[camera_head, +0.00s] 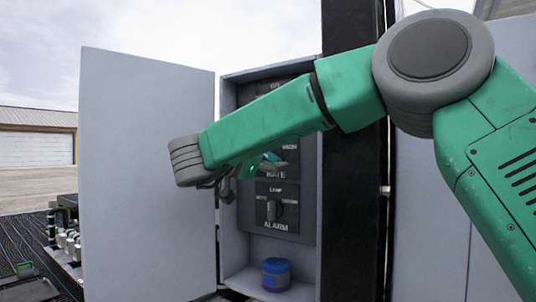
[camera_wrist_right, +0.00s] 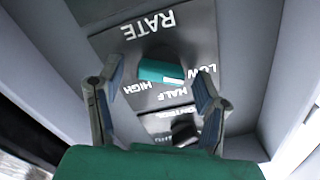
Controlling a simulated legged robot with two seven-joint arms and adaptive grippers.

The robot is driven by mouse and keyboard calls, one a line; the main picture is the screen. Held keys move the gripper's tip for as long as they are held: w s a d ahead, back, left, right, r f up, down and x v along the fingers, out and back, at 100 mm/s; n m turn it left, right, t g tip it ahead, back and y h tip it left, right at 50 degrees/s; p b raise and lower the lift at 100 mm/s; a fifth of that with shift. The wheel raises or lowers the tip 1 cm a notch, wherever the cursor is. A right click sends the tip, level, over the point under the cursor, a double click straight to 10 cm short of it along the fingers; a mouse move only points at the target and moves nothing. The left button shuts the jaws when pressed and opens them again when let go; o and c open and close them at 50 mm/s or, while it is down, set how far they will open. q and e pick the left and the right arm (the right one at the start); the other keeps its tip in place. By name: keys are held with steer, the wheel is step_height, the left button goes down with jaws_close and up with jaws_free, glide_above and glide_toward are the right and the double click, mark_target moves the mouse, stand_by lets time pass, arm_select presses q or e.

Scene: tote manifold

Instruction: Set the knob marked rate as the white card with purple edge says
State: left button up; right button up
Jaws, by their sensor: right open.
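The rate knob (camera_wrist_right: 161,72) is a teal bar on a dark round base, on a dark plate (camera_wrist_right: 205,42) marked RATE, LOW, HALF and HIGH. The bar lies roughly across the wrist picture; I cannot tell which mark it points to. My right gripper (camera_wrist_right: 157,69) is open, with one finger at each side of the knob and visible gaps. In the head view the right gripper (camera_head: 228,187) is in front of the open cabinet, and my arm partly hides the teal knob (camera_head: 264,162). I see no white card with purple edge. My left gripper is not in view.
The cabinet (camera_head: 229,240) has its door (camera_head: 147,170) swung open to the left. Below the rate plate is a dark alarm knob (camera_head: 273,209). A blue jar (camera_head: 276,274) stands on the cabinet floor. A black post (camera_head: 350,215) rises to the right.

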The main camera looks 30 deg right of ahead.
steer(key=shift+w+d, duration=0.15)
steer(key=shift+d, duration=0.05)
steer(key=shift+a, duration=0.15)
steer(key=c, duration=1.1)
steer(key=shift+c, duration=0.2)
